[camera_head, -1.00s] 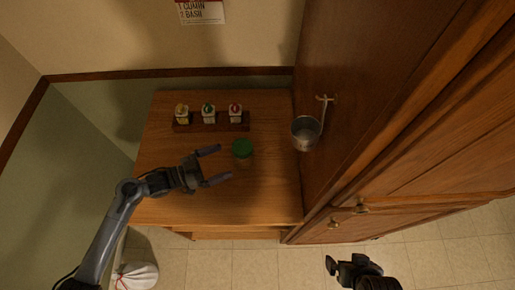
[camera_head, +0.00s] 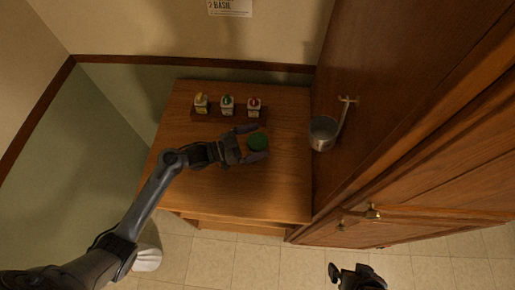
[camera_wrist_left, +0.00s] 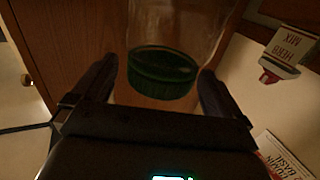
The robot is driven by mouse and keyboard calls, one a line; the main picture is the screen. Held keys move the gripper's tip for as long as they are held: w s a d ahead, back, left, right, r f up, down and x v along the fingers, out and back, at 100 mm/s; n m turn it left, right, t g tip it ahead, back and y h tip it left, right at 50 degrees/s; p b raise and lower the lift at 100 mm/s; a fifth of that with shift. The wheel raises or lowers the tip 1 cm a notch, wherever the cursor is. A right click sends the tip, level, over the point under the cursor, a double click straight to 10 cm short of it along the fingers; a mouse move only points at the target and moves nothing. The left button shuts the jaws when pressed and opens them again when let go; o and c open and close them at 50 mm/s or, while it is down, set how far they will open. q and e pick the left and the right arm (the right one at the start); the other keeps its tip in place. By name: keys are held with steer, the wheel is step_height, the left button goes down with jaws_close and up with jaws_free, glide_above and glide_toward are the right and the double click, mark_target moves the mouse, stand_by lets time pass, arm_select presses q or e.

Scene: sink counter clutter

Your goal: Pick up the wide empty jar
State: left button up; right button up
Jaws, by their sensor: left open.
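The wide jar has a green lid (camera_head: 257,142) and stands on the wooden table, right of the spice bottles' front. In the left wrist view its clear glass body (camera_wrist_left: 175,30) looks empty, with the green lid (camera_wrist_left: 162,72) nearest the camera. My left gripper (camera_head: 257,142) is open, with one finger on each side of the jar; it also shows in the left wrist view (camera_wrist_left: 160,80). I cannot tell whether the fingers touch the glass. My right gripper (camera_head: 350,272) is at the bottom edge over the floor, apart from the table; its jaw state is unclear.
A wooden rack (camera_head: 215,114) with three small spice bottles stands at the back of the table. A metal ladle (camera_head: 323,132) hangs on the cabinet (camera_head: 370,110) to the right. The front of the tabletop (camera_head: 240,193) is clear.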

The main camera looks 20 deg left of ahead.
arm_select(q)
steer(key=shift+x, duration=1.35)
steer(key=shift+a, duration=0.1)
steer(key=c, duration=1.4)
steer(key=shift+c, duration=0.9)
steer(key=shift+r, duration=0.15)
